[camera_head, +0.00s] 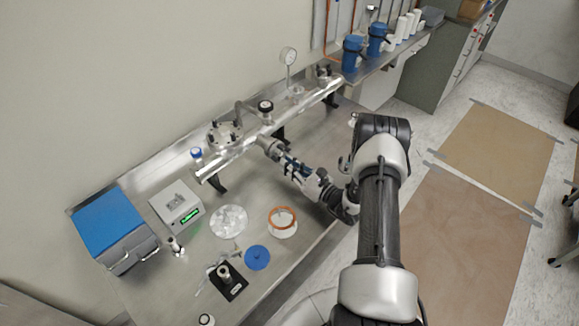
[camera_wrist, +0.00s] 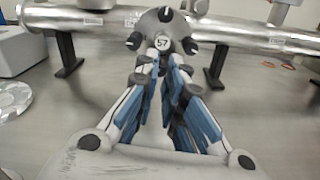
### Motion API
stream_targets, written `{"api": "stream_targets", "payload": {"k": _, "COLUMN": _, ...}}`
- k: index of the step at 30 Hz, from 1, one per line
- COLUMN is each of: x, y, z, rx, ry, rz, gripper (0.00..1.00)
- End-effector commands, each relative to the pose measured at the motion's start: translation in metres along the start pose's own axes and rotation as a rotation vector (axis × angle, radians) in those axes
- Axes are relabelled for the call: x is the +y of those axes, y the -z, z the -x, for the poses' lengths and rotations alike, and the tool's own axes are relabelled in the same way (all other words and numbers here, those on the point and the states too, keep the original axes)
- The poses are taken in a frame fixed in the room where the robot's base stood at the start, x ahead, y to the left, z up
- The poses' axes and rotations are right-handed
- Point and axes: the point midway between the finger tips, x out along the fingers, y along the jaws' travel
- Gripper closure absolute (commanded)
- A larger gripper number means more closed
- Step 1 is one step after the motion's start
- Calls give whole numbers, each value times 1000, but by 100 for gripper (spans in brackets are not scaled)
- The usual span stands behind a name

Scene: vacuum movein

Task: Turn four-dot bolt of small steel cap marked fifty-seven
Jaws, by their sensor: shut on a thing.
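The small steel cap marked 57 (camera_wrist: 163,43) faces me at top centre in the wrist view, with dark bolts around its rim. One bolt (camera_wrist: 165,14) is at the top, one (camera_wrist: 133,41) at the left and one (camera_wrist: 190,46) at the right. Their dots are too small to read. My gripper (camera_wrist: 164,63) reaches the lower edge of the cap, its fingers closed in on something there; the fingertips hide what they hold, which looks like a lower bolt. In the head view the cap (camera_head: 269,146) ends a short side port, with my gripper (camera_head: 285,162) up against it.
The steel pipe (camera_head: 315,96) runs along the bench on brackets, with a large flange (camera_head: 224,134), a black knob (camera_head: 265,106) and a gauge (camera_head: 288,56).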

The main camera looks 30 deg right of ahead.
Motion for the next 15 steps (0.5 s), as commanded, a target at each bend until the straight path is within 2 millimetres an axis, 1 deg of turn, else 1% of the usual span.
{"api": "stream_targets", "payload": {"k": 2, "x": 0, "y": 0, "z": 0, "rx": 1, "ry": 0, "rz": -1, "gripper": 100}}
{"api": "stream_targets", "payload": {"k": 3, "x": 0, "y": 0, "z": 0, "rx": 1, "ry": 0, "rz": -2, "gripper": 89}}
{"api": "stream_targets", "payload": {"k": 7, "x": 0, "y": 0, "z": 0, "rx": 1, "ry": 0, "rz": -2, "gripper": 80}}
{"api": "stream_targets", "payload": {"k": 15, "x": 0, "y": 0, "z": 0, "rx": 1, "ry": 0, "rz": -2, "gripper": 80}}
